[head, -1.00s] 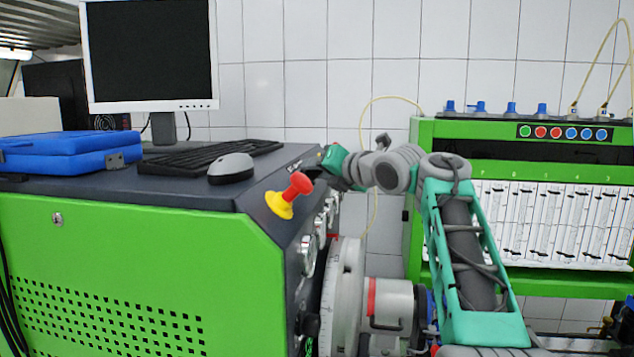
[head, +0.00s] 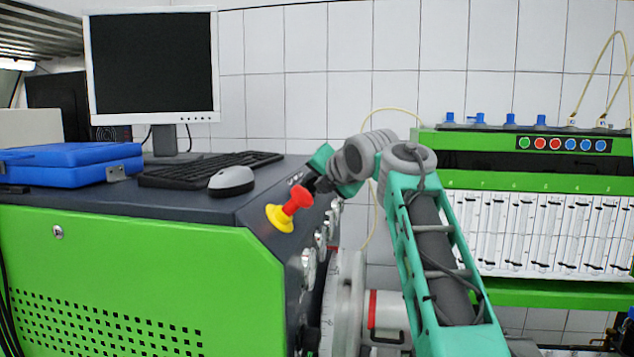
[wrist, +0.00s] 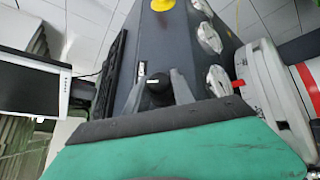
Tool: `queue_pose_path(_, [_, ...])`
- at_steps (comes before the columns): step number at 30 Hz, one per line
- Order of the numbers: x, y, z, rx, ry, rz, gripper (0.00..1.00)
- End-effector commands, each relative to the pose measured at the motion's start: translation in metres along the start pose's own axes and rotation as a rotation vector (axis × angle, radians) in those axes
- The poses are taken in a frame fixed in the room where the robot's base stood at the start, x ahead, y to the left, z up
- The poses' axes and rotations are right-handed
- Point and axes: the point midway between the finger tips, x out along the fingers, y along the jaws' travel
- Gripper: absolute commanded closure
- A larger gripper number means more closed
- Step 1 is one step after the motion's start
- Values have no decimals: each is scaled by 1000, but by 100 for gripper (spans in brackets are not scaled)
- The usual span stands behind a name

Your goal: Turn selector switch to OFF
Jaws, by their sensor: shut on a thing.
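The selector switch (wrist: 158,84) is a small black knob on the dark sloping panel of the green console, with a small pale label beside it. In the wrist view my gripper (wrist: 160,92) has its two grey fingers on either side of the knob, closed on it. In the head view my gripper (head: 312,182) is at the right edge of the console top, just behind the red button. The knob is hidden there, and its pointer direction cannot be read in either view.
A red emergency button (head: 298,199) on a yellow base stands close to my gripper. Round gauges (head: 308,268) line the panel's side. A mouse (head: 232,181), keyboard (head: 207,168), monitor (head: 152,65) and blue case (head: 70,163) are on the console. A green flow-meter bench (head: 540,292) stands right.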

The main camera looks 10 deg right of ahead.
Motion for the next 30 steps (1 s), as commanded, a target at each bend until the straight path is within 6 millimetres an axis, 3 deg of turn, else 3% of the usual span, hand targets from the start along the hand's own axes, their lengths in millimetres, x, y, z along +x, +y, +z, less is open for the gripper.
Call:
queue_pose_path(3, [-1,1,1,-1,-2,2,100])
queue_pose_path(4, [-1,1,1,-1,-2,2,70])
queue_pose_path(12, [0,0,0,-1,-1,2,49])
queue_pose_path(20, [-3,0,0,-1,-2,2,49])
queue_pose_path(30, [-63,-1,0,-1,-4,1,49])
